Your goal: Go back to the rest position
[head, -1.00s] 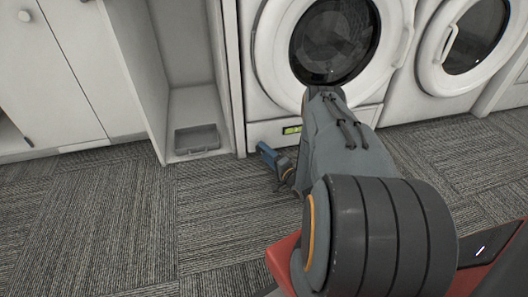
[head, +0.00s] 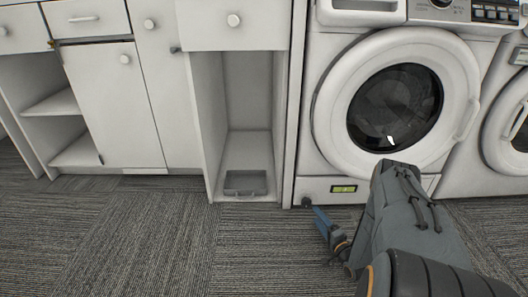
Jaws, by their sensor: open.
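My gripper (head: 318,216) shows low in the head view, at the end of my grey arm, in front of the bottom of a white washing machine (head: 318,188). Its blue part points up and left toward the base of the machine. It is open, and I see nothing held in it. My arm partly hides the lower right of the machine. A small level with a yellow-green face (head: 343,188) shows at the machine's lower front, just above and right of my gripper.
A grey tray (head: 246,183) lies on the floor of an open cabinet bay (head: 246,145). White cabinets (head: 115,105) stand to the left. A second machine (head: 508,125) stands at the right. The carpet (head: 130,235) at the front left is clear.

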